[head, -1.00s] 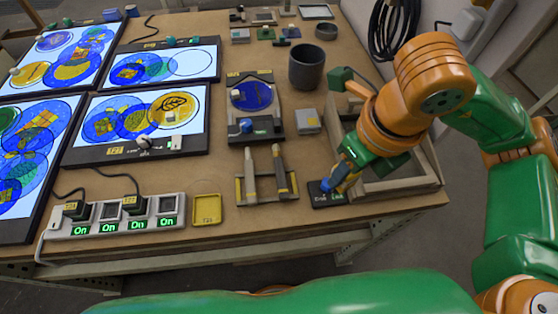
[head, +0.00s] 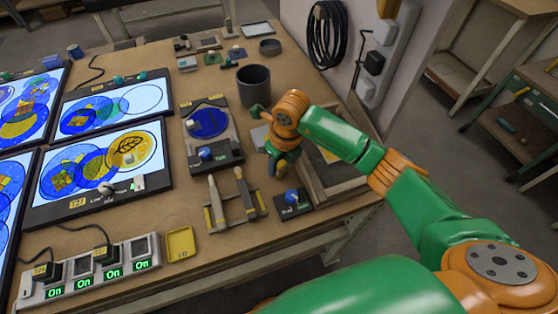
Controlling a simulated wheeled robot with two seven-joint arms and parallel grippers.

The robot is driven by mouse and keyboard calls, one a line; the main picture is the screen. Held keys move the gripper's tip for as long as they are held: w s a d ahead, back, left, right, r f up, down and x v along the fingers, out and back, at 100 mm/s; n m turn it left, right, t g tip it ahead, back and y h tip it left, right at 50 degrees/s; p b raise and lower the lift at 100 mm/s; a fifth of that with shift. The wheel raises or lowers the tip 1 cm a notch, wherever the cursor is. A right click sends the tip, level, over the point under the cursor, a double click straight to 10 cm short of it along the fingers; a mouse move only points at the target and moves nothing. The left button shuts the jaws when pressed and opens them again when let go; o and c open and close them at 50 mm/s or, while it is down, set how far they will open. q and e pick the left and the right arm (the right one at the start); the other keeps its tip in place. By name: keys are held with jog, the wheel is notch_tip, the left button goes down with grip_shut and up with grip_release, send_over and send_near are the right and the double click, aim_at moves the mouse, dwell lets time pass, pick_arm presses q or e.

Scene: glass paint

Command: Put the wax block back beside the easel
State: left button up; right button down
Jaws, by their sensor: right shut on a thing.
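My right gripper (head: 275,168) hangs over the right part of the table, by the wooden frame. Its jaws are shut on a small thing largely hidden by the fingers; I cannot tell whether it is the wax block. A pale grey block (head: 260,136) sits on the table behind the hand, partly covered by it. Left of that block is a dark stand (head: 232,150) with a blue disc (head: 208,122); I cannot tell if this is the easel. The open wooden frame (head: 318,182) stands at the table's right edge. My left gripper is not in view.
A dark cup (head: 254,86) stands behind the hand. A black pad with a blue knob (head: 291,196) lies just below the gripper. Two tools rest in a holder (head: 232,212). A yellow tray (head: 180,244) and a power strip (head: 90,275) are at the front left. Lit panels (head: 97,172) fill the left.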

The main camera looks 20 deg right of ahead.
jog(key=shift+a+f, duration=0.1)
jog(key=shift+f, duration=0.1)
jog(key=shift+c, duration=2.2)
grip_release()
jog(key=shift+r, duration=0.1)
jog(key=shift+r, duration=0.3)
notch_tip(320, 180, up, 12)
jog(key=s+b, duration=0.1)
jog(key=shift+s+d+f, duration=0.2)
jog(key=shift+s+d, duration=0.15)
jog(key=shift+d, duration=0.05)
